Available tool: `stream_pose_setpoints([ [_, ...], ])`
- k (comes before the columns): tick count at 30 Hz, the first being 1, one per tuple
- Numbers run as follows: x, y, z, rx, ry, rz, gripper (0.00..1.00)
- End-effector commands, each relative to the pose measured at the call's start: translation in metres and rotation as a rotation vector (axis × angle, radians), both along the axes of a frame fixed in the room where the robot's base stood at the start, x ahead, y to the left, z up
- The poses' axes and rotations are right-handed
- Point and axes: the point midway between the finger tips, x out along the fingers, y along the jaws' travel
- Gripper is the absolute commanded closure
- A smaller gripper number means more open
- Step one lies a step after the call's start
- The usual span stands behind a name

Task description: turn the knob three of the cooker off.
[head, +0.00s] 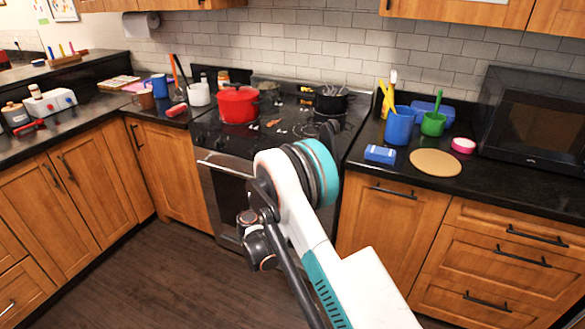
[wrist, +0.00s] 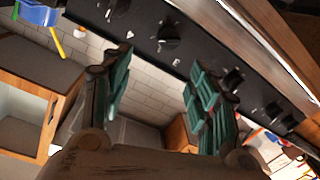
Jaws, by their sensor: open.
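The cooker (head: 222,142) stands in the middle of the head view, its black top set into the counter. In the tilted wrist view its black control panel (wrist: 200,62) runs from upper left to lower right and carries a row of black knobs. One knob (wrist: 170,38) lies just beyond the gap between my fingers; another knob (wrist: 232,78) is beside the right finger. I cannot tell which is knob three or how each is set. My gripper (wrist: 160,62) is open and empty, apart from the knobs.
A red pot (head: 237,104) and a black pot (head: 331,101) stand on the cooker top. The right counter holds a blue cup (head: 399,127), a round board (head: 436,162) and a microwave (head: 535,115). The floor (head: 165,270) in front is clear.

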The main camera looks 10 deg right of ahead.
Motion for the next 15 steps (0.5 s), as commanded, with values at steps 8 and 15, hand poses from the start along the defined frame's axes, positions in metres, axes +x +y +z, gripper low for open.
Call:
stream_pose_setpoints([
  [8,0.002,0.009,-0.023,-0.019,-0.047,0.014,0.45],
  [15,0.027,-0.008,-0.025,-0.018,-0.048,0.012,0.45],
])
